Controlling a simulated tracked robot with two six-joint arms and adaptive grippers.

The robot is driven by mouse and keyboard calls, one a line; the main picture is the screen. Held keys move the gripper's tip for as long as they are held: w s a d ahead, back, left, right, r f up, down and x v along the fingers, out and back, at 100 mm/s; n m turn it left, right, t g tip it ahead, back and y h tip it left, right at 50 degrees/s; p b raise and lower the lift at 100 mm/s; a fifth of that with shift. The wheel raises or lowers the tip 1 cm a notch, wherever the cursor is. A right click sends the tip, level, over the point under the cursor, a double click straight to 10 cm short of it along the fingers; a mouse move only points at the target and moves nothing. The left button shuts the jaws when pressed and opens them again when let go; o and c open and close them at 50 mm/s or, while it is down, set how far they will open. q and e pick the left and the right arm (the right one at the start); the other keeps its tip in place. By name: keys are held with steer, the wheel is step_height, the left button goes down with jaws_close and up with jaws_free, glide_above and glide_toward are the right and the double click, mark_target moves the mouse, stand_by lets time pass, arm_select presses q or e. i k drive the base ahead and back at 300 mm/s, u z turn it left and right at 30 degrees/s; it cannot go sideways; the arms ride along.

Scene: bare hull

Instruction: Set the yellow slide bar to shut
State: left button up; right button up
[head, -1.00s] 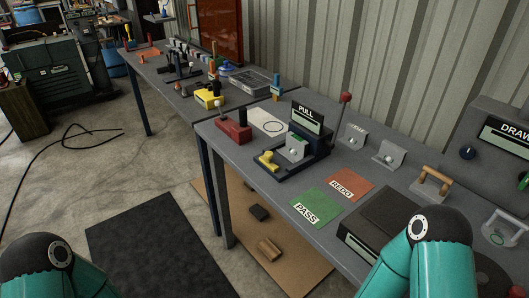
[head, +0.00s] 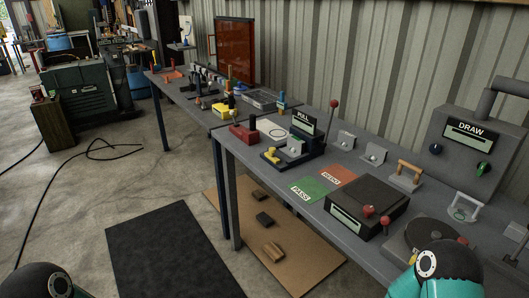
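A small yellow piece (head: 271,155) sits low at the front left of a dark fixture marked PULL (head: 303,124) on the near bench. It may be the slide bar, but its setting is too small to read. A second yellow block (head: 221,112) with a dark knob stands farther back, near the end of the other bench. Only teal and black links of my two arms show at the bottom corners. Neither gripper is in view.
The near bench (head: 262,171) also holds a red block (head: 243,134), green PASS (head: 308,189) and orange REDO (head: 337,175) plates, a dark box (head: 368,203) with red knobs, and a DRAW panel (head: 468,131). A black mat (head: 170,250) lies on open floor.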

mark_target(270, 154)
steer(key=u, duration=0.3)
steer(key=i, duration=0.9)
